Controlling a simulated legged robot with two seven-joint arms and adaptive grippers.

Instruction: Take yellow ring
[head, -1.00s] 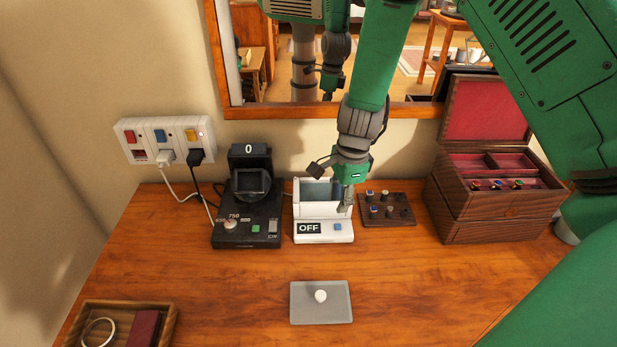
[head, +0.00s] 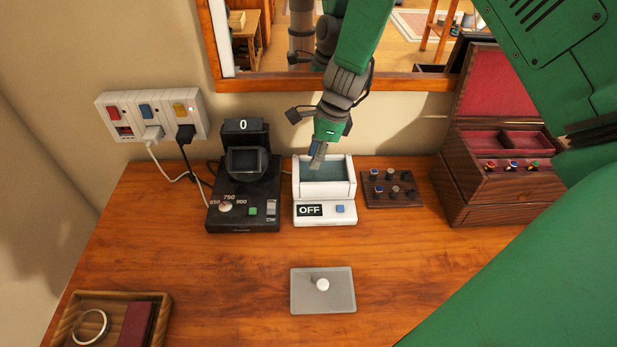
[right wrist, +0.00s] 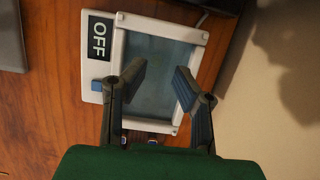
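I cannot pick out a yellow ring with certainty. Small rings with coloured stones (head: 512,165) stand in the open wooden jewelry box at the right, and several more sit on a dark ring holder (head: 392,188); their colours are hard to tell at this size. My right gripper (head: 318,158) is over the back part of the white cleaner basin (head: 324,215), whose display reads OFF. In the right wrist view its fingers (right wrist: 159,72) are apart with nothing between them, above the cleaner's bluish basin (right wrist: 158,35). My left gripper is not in view.
A black device (head: 243,205) with a 0 display stands left of the cleaner. A grey plate (head: 300,300) with a white knob lies in front. A wooden tray (head: 165,310) holds a large band and a dark red item. The table's middle is mostly clear.

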